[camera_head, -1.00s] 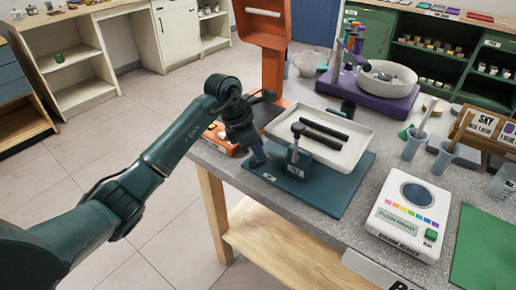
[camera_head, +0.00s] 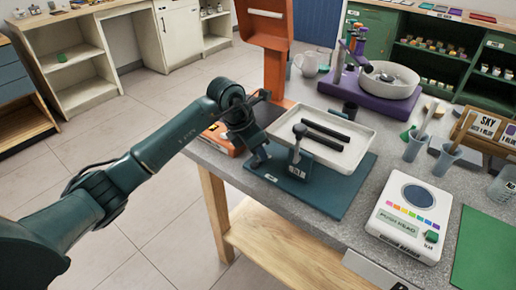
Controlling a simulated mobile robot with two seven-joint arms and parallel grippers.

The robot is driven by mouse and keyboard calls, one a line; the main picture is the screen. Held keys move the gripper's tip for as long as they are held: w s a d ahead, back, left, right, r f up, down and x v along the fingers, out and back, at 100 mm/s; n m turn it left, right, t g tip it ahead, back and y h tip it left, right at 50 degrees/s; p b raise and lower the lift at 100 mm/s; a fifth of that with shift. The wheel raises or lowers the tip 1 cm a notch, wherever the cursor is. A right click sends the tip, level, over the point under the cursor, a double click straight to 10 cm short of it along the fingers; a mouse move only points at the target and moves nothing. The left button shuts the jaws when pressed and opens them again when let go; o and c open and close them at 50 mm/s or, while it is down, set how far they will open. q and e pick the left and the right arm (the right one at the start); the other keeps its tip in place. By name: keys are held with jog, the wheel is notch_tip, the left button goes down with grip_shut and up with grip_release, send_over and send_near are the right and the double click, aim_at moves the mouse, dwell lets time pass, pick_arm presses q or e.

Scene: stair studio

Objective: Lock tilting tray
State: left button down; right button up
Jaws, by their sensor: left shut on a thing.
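The tilting tray (camera_head: 352,153) is a white shallow pan with two dark bars lying in it. It stands on a flat teal base (camera_head: 338,199) on the grey worktop, and looks close to level. A grey post with a dark round knob (camera_head: 299,130) rises at its near left side, with a small label on its lower part. My left gripper (camera_head: 260,159) is at the left end of the base, low beside the tray's left corner. It is shut on a small part there, which the fingers mostly hide. My right gripper is out of view.
An orange stand (camera_head: 273,75) rises close behind my left gripper. A purple stand (camera_head: 378,99) with a white bowl is behind the tray. A white push-read device (camera_head: 409,219) and beakers (camera_head: 414,145) stand to the right. Open floor lies left of the bench.

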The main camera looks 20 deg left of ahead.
pick_arm(q)
jog(key=c, duration=1.3)
grip_release()
jog(key=v, duration=1.3)
jog(key=shift+s, duration=0.15)
